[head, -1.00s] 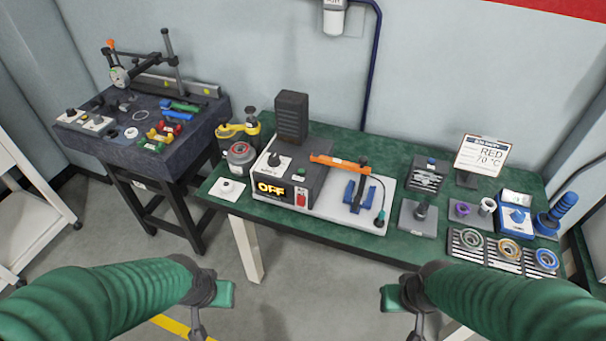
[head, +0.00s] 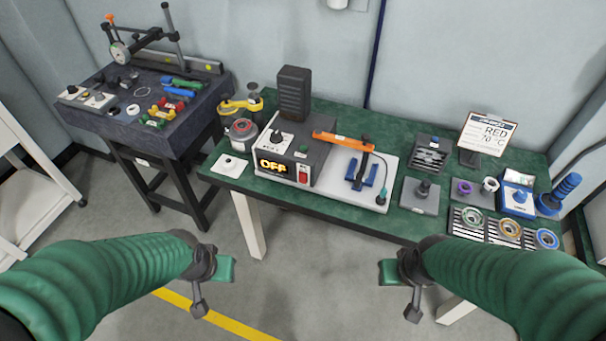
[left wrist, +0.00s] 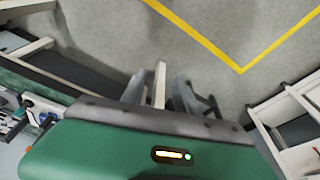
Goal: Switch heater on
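The heater unit (head: 325,165) is a dark box on the green table, with a black vented tower (head: 293,95) behind it. Its front display (head: 272,165) glows yellow-orange and reads OFF. A red switch (head: 302,176) sits right of the display. A knob (head: 281,138) and a small green button (head: 303,150) are on top. My left gripper (head: 199,306) hangs over the floor in front of the table, clear of the heater. In the left wrist view its fingers (left wrist: 160,95) are apart and empty. My right gripper (head: 413,309) hangs in front of the table; its finger gap is hidden.
An orange-armed clamp fixture (head: 343,140) stands on a white plate beside the heater. A yellow-handled tool (head: 240,105) and round canister (head: 243,131) are left of it. A sign (head: 487,137) reads RED 70 °C. A dark granite table (head: 190,120) is at left. Floor in front is clear.

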